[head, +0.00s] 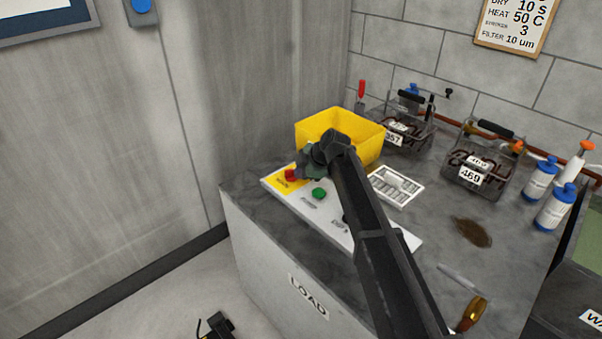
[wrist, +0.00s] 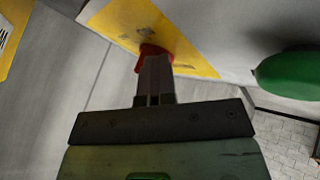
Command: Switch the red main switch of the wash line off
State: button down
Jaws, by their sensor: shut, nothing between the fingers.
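The red main switch (head: 290,175) sits on a yellow plate (head: 280,184) at the far left end of a white control panel (head: 330,222). In the wrist view the red switch (wrist: 147,49) shows just beyond my fingertips, partly hidden by them. My gripper (wrist: 155,62) is shut and empty, its fingers pointing at the switch. They overlap it in the picture; I cannot tell whether they touch it. In the head view my gripper (head: 301,173) is beside the switch, partly covering it. The switch's exact turn position is not clear.
A green button (head: 319,193) is next to the switch; it also looms right in the wrist view (wrist: 290,75). A yellow bin (head: 312,127) stands close behind. A white tray (head: 396,187), wire baskets (head: 478,178) and blue-capped bottles (head: 541,180) occupy the grey worktop.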

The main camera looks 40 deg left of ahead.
jog(key=shift+w, duration=0.3)
jog(key=shift+s, duration=0.1)
jog(key=shift+s+a, duration=0.15)
jog(key=shift+s, duration=0.7)
